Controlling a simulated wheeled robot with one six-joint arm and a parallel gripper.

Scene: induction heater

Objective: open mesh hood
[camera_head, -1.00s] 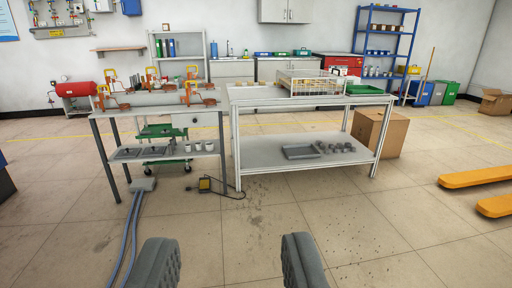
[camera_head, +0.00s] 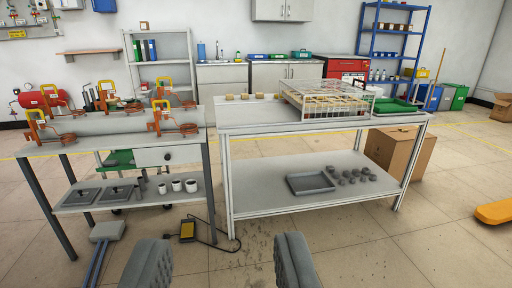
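A white wire mesh hood (camera_head: 338,98) sits on the right-hand white table (camera_head: 250,116), towards its right end. It looks like a low open-wire box, and small tan pieces show through its mesh. Whether its lid is shut is too small to tell. My gripper (camera_head: 218,262) is at the bottom of the view with its two dark grey fingers wide apart and nothing between them. It is well short of the table, in front of it and to the left of the hood.
A green tray (camera_head: 396,106) lies just right of the hood. Several tan blocks (camera_head: 260,96) stand left of it. The left bench (camera_head: 100,141) carries orange clamps with yellow handles. A foot pedal (camera_head: 187,230) with a cable lies on the floor. A cardboard box (camera_head: 398,150) stands behind the table's right end.

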